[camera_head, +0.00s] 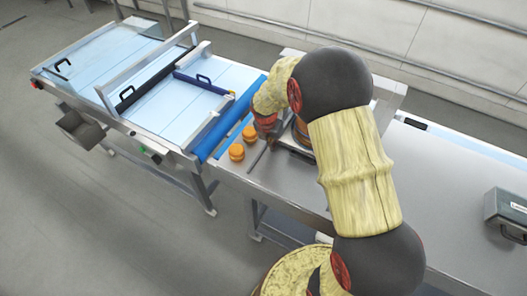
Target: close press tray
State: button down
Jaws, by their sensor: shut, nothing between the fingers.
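The press (387,90) stands on the steel table at the centre, mostly hidden behind my arm. Its tray (292,151) shows only in part, as a metal piece with a dark edge beside my arm. A brown round form shows just above the tray, partly covered. How far the tray stands out cannot be told. My gripper (270,138) points down at the left side of the press and tray, small and dark in the picture. It is shut and empty. Whether it touches the tray cannot be told.
Two orange-brown rounds (237,152) sit on the steel table left of my gripper. A dough-sheeting table with a blue roller (228,118) stands at the left. A grey metal box (507,213) is at the right. The steel table (450,190) between box and arm is clear.

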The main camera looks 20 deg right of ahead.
jog(key=shift+w+d+p, duration=0.35)
jog(key=shift+w+d, duration=0.4)
jog(key=shift+d, duration=0.15)
jog(key=shift+w+d+p, duration=0.3)
jog(key=shift+w+d, duration=0.4)
jog(key=shift+d, duration=0.2)
